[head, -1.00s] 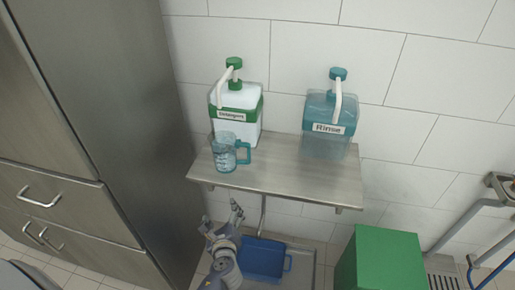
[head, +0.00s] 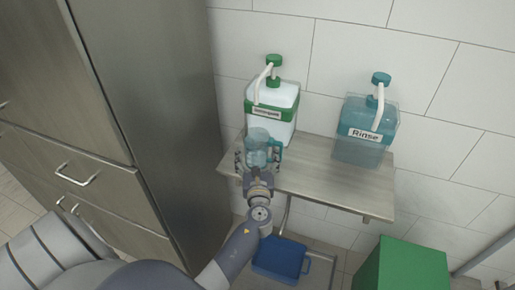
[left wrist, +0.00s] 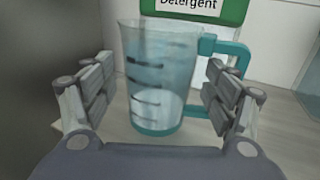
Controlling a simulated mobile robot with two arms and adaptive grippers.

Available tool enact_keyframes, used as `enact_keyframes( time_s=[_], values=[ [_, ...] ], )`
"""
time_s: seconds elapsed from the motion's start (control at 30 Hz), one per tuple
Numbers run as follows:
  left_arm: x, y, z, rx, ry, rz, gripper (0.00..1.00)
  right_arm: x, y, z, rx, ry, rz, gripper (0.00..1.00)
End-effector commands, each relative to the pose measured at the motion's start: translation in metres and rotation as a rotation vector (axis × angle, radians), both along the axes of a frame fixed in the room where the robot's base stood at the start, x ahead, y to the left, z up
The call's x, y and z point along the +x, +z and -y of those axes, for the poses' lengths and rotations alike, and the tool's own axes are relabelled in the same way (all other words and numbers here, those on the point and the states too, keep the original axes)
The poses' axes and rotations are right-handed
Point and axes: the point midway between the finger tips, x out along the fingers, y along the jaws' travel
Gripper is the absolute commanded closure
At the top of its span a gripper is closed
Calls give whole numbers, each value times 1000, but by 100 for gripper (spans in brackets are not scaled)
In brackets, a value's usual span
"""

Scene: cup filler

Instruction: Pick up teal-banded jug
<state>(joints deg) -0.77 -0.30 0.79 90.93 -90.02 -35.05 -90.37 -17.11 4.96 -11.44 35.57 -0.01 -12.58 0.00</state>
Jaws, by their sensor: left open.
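The teal-banded jug (head: 260,141) is a clear measuring cup with a teal base and teal handle. It stands upright on the metal shelf (head: 330,189), in front of the detergent dispenser. In the left wrist view the jug (left wrist: 155,80) stands between the two fingers of my left gripper (left wrist: 160,100). The gripper is open, with a gap on the left side of the jug; the right finger is close to the handle, and I cannot tell if it touches. In the head view my left gripper (head: 258,166) covers the jug's lower part. My right gripper is not in view.
The detergent dispenser (head: 270,132) with green bands stands right behind the jug. The teal Rinse dispenser (head: 362,152) stands further right, with bare shelf between. A tall metal cabinet (head: 150,110) is close on the left. A blue bin (head: 282,258) and a green box (head: 410,268) are below.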

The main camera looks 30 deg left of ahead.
Motion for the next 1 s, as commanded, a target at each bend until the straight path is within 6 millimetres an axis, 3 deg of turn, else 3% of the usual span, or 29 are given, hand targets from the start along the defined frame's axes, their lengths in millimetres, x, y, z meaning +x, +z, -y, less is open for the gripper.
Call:
enact_keyframes(
  time_s=[0.23, 0.53, 0.7, 1.0],
  values=[
    [27, 1, -19, 0, 0, 1, 21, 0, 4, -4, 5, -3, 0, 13],
    [30, 0, -22, -1, 1, 1, 21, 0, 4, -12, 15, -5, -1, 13],
    [29, 0, -22, -1, 1, 1, 60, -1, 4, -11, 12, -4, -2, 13],
    [29, 1, -22, -1, 1, 2, 60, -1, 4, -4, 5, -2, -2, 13]
  ],
)
